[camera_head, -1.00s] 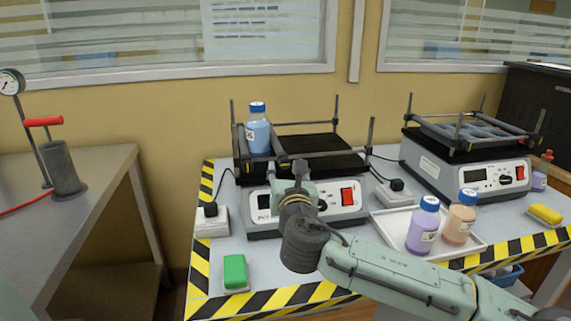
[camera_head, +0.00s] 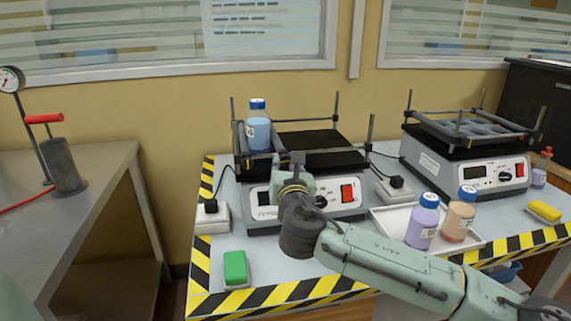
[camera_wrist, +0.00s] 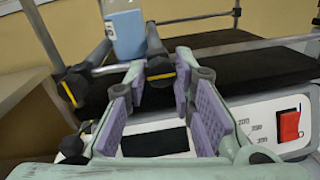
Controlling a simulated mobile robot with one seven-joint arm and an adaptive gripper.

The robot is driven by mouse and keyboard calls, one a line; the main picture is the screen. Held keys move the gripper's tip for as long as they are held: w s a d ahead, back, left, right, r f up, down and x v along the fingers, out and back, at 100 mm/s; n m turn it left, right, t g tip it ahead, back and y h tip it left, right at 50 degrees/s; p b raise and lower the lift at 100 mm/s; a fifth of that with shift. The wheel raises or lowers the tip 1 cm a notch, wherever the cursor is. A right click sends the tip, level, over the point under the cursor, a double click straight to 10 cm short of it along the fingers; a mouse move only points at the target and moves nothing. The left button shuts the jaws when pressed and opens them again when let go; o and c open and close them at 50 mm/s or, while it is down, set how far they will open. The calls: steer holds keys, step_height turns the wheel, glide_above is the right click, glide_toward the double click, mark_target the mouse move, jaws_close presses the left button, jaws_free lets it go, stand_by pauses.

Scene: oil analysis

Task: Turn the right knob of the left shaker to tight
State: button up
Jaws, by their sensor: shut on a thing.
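The left shaker (camera_head: 330,212) stands on the table, with a white front panel and a dark platform with grey bars. In the wrist view, the dark right knob (camera_wrist: 160,66) with a yellow mark sits between my gripper's fingertips, and my gripper (camera_wrist: 163,76) is shut on it. The mark looks nearly level. The left knob (camera_wrist: 76,88) is free, with a slanted yellow line. In the head view, my gripper (camera_head: 289,160) is at the platform's front, and my wrist hides the right knob.
A blue-capped bottle of blue liquid (camera_head: 257,130) stands on the left shaker, behind the knobs. The shaker's red switch (camera_wrist: 289,125) is right of my fingers. A tray (camera_head: 396,220) with two bottles, a green block (camera_head: 235,267) and another shaker (camera_head: 468,175) share the table.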

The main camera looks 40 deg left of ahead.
jaws_close()
steer(key=shift+m, duration=0.4)
steer(key=m, duration=0.3)
steer(key=shift+m+b, duration=0.3)
steer(key=shift+b, duration=0.05)
steer(key=m, duration=0.4)
steer(key=shift+g, duration=0.4)
steer(key=m, duration=0.4)
steer(key=shift+w+d+g+b, duration=0.1)
steer(key=shift+g+b, duration=0.2)
steer(key=shift+b, duration=0.05)
steer(key=shift+m, duration=2.3)
